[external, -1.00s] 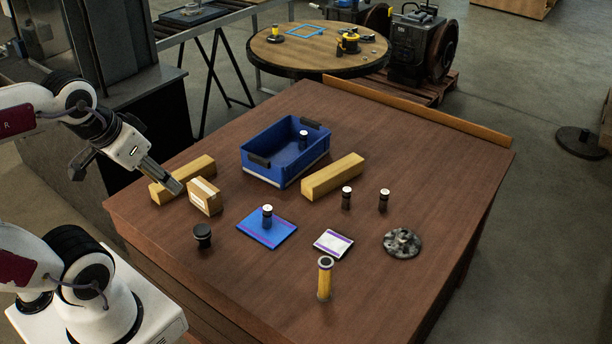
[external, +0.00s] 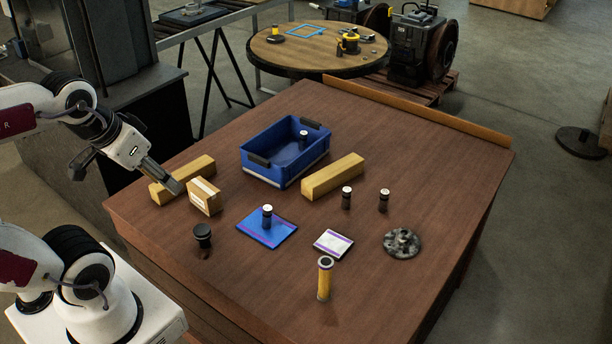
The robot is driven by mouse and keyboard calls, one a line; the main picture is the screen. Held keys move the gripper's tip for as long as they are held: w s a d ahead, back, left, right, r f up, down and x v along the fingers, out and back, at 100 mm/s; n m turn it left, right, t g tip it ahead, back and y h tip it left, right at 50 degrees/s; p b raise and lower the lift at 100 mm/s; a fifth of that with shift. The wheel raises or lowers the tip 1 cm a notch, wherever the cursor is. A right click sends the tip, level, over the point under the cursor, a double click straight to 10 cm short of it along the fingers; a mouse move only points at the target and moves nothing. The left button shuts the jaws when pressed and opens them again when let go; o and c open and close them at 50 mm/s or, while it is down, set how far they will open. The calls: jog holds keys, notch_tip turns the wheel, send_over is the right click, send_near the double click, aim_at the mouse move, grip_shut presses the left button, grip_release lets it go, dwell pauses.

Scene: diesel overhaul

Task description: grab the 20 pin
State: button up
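Several small dark cylinders with white tops look like pins. One pin (external: 303,139) stands inside the blue bin (external: 262,172), and one pin (external: 267,215) stands on the blue pad (external: 281,236). Two more, a left pin (external: 347,197) and a right pin (external: 384,200), stand upright on the bare table. No number is readable on any, so I cannot tell which is the 20 pin. My gripper (external: 174,187) is at the left, above the table edge beside the cardboard box, away from all the pins. Its fingers look close together, but the gap cannot be judged.
A cardboard box (external: 205,197) and a yellow block (external: 184,180) are close to my gripper. Another yellow block (external: 333,176) lies right of the bin. A black knob (external: 203,236), white-purple packet (external: 333,243), yellow cylinder (external: 324,280) and mottled disc (external: 402,243) occupy the front.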

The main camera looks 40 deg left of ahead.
jog(key=shift+o, duration=0.6)
jog(key=shift+w, duration=0.1)
jog(key=n+t, duration=0.1)
jog(key=t, duration=0.6)
send_over(384, 201)
jog(key=s, duration=0.6)
notch_tip(384, 201, down, 22)
jog(key=shift+t+y, duration=0.4)
jog(key=shift+y, duration=0.3)
jog(key=f, duration=0.9)
jog(key=shift+w+d+f, duration=0.15)
jog(key=shift+d+f, duration=0.1)
jog(key=shift+f, duration=0.6)
